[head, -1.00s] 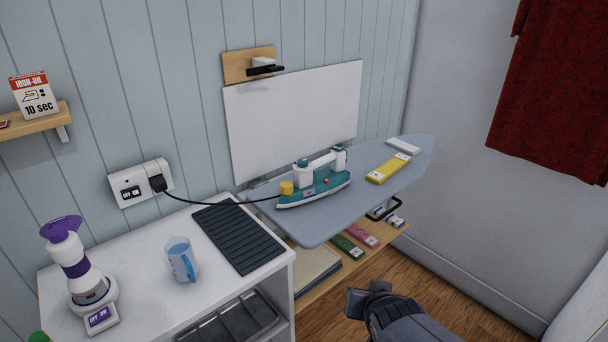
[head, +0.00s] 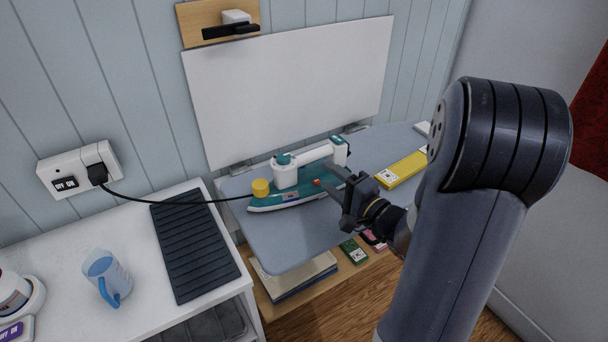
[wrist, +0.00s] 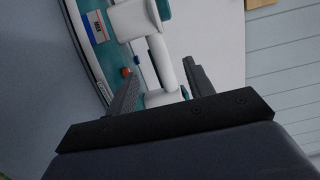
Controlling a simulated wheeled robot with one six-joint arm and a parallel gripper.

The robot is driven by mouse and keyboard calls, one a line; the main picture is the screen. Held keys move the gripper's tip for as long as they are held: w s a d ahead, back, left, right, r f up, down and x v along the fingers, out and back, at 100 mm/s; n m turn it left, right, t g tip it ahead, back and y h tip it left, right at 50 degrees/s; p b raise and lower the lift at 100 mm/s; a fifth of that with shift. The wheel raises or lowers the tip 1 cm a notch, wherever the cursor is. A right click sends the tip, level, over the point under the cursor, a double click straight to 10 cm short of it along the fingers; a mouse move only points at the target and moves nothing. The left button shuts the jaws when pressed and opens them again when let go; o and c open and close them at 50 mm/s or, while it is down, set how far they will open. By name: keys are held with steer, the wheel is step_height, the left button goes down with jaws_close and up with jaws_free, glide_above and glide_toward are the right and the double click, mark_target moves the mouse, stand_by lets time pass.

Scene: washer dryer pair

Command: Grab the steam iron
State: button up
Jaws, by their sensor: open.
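The steam iron (head: 290,185), teal and white with a yellow cap at its cord end, lies on the grey-blue ironing board (head: 267,232). A black cord runs from it to the wall socket at left. My gripper (head: 338,180) is open at the iron's right front side, close to the white handle. In the wrist view, the iron's white handle (wrist: 162,62) lies ahead between the two spread fingers (wrist: 160,85), with the teal body beyond. I cannot tell whether the fingers touch the iron. My forearm covers the right end of the board in the head view.
A white upright panel (head: 290,90) stands close behind the iron. A yellow box (head: 402,168) lies on the board to the right. The white cabinet at left bears a black ribbed mat (head: 192,250) and a blue cup (head: 106,277).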

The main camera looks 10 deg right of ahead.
mark_target(307, 162)
steer(key=x, duration=1)
steer(key=shift+a+f+p, duration=0.15)
steer(key=shift+a+p, duration=0.1)
steer(key=shift+p, duration=0.15)
steer(key=shift+c, duration=0.5)
jaws_close()
stand_by(0.4)
